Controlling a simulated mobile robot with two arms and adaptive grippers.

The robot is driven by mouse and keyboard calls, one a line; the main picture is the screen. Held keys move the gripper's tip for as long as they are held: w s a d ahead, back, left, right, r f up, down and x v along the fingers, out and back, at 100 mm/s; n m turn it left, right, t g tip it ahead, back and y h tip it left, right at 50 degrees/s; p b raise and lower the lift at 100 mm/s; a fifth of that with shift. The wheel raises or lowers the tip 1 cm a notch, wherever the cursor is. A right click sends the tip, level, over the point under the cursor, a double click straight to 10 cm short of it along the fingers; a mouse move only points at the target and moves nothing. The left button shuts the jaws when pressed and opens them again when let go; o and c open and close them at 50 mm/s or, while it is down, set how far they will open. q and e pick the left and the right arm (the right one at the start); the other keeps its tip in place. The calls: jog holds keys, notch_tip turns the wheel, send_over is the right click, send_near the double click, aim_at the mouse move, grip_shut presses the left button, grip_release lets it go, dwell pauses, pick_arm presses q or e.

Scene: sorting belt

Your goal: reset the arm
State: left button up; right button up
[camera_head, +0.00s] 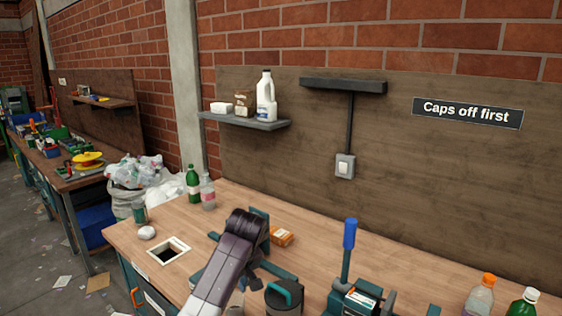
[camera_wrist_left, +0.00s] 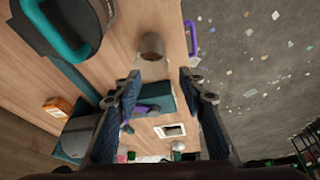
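My left arm (camera_head: 226,262) reaches over the workbench (camera_head: 330,247) from the bottom of the head view. Its gripper is mostly hidden there behind the arm. In the left wrist view my left gripper (camera_wrist_left: 160,80) has its two dark fingers well apart, so it is open. A clear cup-like object (camera_wrist_left: 152,47) shows just beyond the fingertips near the bench edge, and it does not look gripped. My right gripper is not in view.
A dark container with a teal handle (camera_head: 284,298), an orange box (camera_head: 282,237) and a blue-handled lever (camera_head: 348,250) stand near the arm. Bottles stand at the back left (camera_head: 193,184) and front right (camera_head: 480,297). The rear bench middle is clear.

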pick_arm(q)
jog(key=s+a+f+m+h, duration=0.25)
jog(key=s+f+m, duration=0.25)
jog(key=s+f, duration=1.2)
jog(key=s+a+r+m, duration=0.2)
jog(key=s+a+m, duration=0.1)
jog(key=s, duration=0.9)
jog(key=s+a+r+m, duration=0.2)
jog(key=s, duration=1.1)
notch_tip(320, 180, down, 26)
jog(key=g, duration=0.1)
jog(key=s+a+f+g+b, duration=0.1)
jog(key=s+a+f, duration=0.2)
jog(key=s+f, duration=1.4)
jog(key=shift+s+a+f, duration=0.15)
jog(key=shift+s+f, duration=0.25)
jog(key=shift+s, duration=0.35)
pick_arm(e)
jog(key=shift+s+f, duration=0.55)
